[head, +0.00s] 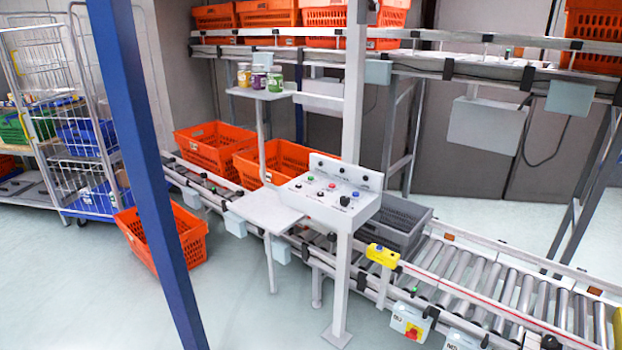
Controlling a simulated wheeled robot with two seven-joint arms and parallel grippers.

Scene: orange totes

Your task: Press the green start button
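A pale grey control panel (330,194) stands on a post beside the conveyor, near the middle of the head view. Its sloped face carries a small green button (310,178) toward the left. A red button (332,186) and a blue button (355,193) sit to the right of it. A black knob (345,200) and other dark controls are on the same face. The labels are too small to read. Nothing covers the green button. Neither of my grippers is in view.
A small grey shelf (262,211) juts out left of the panel. A blue post (150,165) crosses the left foreground. The roller conveyor (490,285) runs behind the panel, bearing orange totes (215,147) and a grey tote (397,224).

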